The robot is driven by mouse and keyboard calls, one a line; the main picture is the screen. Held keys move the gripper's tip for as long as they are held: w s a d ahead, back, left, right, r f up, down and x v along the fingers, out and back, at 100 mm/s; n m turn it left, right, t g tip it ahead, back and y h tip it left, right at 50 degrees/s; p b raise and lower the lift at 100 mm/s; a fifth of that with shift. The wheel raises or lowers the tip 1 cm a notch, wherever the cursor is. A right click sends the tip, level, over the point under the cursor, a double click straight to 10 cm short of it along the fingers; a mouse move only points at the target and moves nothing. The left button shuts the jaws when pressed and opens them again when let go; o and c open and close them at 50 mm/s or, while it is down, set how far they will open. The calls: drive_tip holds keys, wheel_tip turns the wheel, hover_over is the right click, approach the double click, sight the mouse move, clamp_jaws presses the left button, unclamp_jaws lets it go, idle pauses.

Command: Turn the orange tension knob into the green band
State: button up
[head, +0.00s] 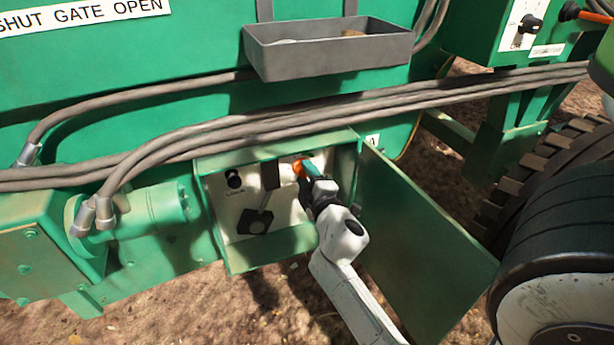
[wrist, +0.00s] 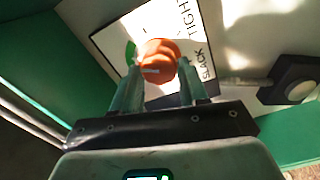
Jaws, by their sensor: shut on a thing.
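The orange tension knob (wrist: 158,60) is in the upper middle of the wrist view, with a pale pointer line on its face. It sits on a white label plate (wrist: 200,28) reading SLACK and TIGH, the rest cut off. Part of the green band (wrist: 130,52) shows just left of the knob. My gripper (wrist: 160,82) is shut on the knob, one finger on each side. In the head view the knob (head: 299,168) shows as a small orange patch inside the open box, partly hidden by my gripper (head: 308,174).
The green control box (head: 270,249) stands open, its door (head: 425,250) swung out right of my arm. Grey hoses (head: 330,112) run above, below a grey tray (head: 330,55). A wheel is at right.

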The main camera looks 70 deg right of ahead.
drive_tip(key=shift+a, duration=0.1)
drive_tip(key=o, duration=1.1)
drive_tip(key=shift+c, duration=0.2)
drive_tip(key=b+v, duration=0.3)
drive_tip(key=v, duration=0.7)
drive_tip(key=shift+s+a, duration=0.25)
drive_tip(key=shift+s, duration=0.05)
drive_tip(key=shift+f, duration=0.1)
